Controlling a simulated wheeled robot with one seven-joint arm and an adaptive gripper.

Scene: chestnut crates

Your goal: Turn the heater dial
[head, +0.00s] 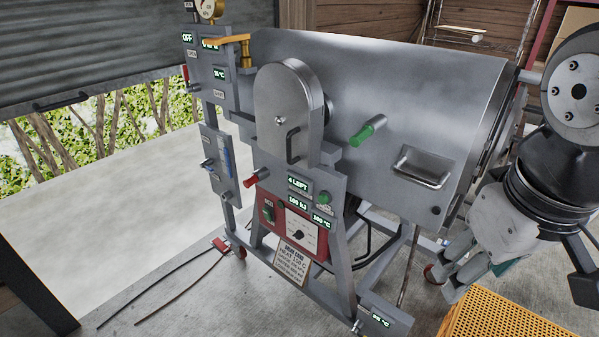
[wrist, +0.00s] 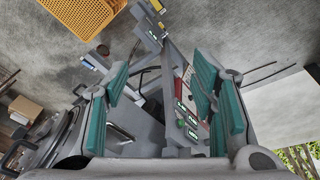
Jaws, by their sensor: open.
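The heater dial (head: 299,235) is a small dark knob with a pale face on a red panel (head: 316,244). The panel sits low on the grey front stand of a large metal drum machine. My gripper (head: 452,270) is at the right of the head view, well to the right of the dial and empty. In the wrist view my gripper (wrist: 160,92) shows its teal pads wide apart, with the stand and the edge of the red panel (wrist: 187,86) between and beyond them. The dial cannot be made out in the wrist view.
A steel drum (head: 370,100) with a green-tipped handle (head: 368,131) stands behind the panel. A red-tipped handle (head: 252,181) sticks out left. A card (head: 290,262) hangs below the panel. A yellow perforated crate (head: 505,312) lies below my gripper. Open floor lies before the stand.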

